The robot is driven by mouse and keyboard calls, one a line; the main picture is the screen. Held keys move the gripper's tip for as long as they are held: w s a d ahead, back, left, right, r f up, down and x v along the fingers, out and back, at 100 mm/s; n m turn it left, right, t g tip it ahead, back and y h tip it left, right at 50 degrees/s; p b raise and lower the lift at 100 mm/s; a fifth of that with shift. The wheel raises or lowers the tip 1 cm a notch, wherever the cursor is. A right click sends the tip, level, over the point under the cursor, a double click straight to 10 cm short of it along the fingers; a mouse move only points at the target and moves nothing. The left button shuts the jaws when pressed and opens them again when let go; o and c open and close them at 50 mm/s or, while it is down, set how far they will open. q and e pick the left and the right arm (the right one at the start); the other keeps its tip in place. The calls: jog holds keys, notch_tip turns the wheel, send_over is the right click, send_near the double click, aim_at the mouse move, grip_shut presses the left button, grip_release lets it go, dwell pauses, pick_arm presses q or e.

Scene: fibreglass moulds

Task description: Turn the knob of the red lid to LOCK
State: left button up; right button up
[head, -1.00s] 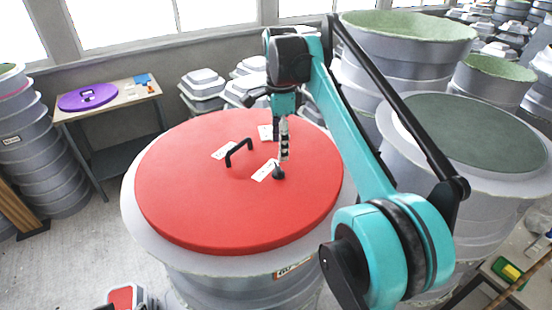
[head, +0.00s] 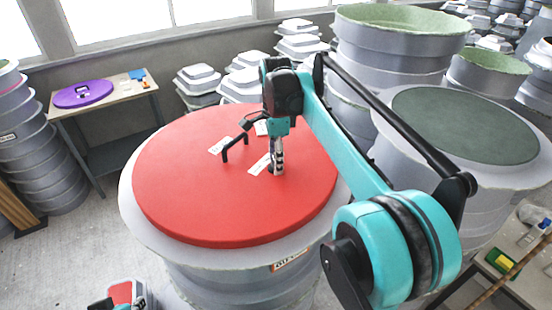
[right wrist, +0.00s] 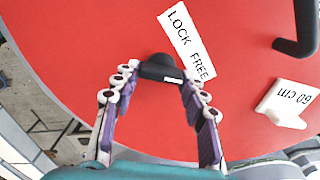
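The red lid (head: 190,205) lies flat on a large grey round mould. It has a black bar handle (head: 235,147) and white labels. The black knob (right wrist: 160,68) sits beside the label reading LOCK FREE (right wrist: 188,45); a white mark shows on its lower right part in the right wrist view. My right gripper (head: 276,172) is down at the lid. In the right wrist view my right gripper (right wrist: 159,80) has its fingers apart, one on each side of the knob. Whether they touch it is unclear. My left gripper does not show clearly.
The black handle (right wrist: 298,38) and a "60 cm" label (right wrist: 287,103) lie near my right fingers. A table with a purple lid (head: 84,94) stands at the back left. Another mould with a dark green top (head: 465,125) stands at right. A small red-topped box (head: 122,292) is at the bottom.

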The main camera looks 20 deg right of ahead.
jog(key=shift+n, duration=0.3)
jog(key=n, duration=0.3)
jog(key=shift+n, duration=0.3)
jog(key=n, duration=0.4)
jog(key=shift+w+n, duration=0.15)
jog(key=shift+n, duration=0.15)
jog(key=n, duration=0.4)
jog(key=shift+w+a+b, duration=0.1)
jog(key=shift+b, duration=0.25)
jog(key=shift+a+n, duration=0.1)
jog(key=shift+n, duration=2.4)
jog(key=o, duration=1.2)
jog(key=shift+c, duration=0.2)
